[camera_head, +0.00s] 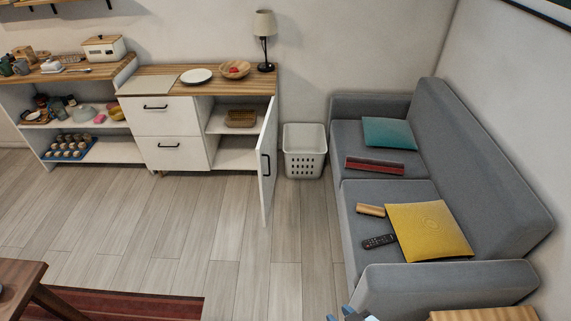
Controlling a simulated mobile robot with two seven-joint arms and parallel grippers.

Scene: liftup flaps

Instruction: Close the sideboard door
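The white sideboard (180,118) with a wooden top stands against the back wall, left of the middle. Its door (267,162) is hinged on the right side and stands wide open, jutting out into the room. The open compartment (232,138) behind it shows shelves and a wicker basket (241,118). A black handle shows on the door. A small part of my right gripper (350,315) shows at the bottom edge, right of the middle, far from the door; its fingers are mostly cut off. My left gripper is not in view.
A white laundry basket (304,150) stands just right of the door. A grey sofa (436,150) lines the right side. A wooden table (22,278) and a red rug (120,306) are at the lower left. The floor before the sideboard is clear.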

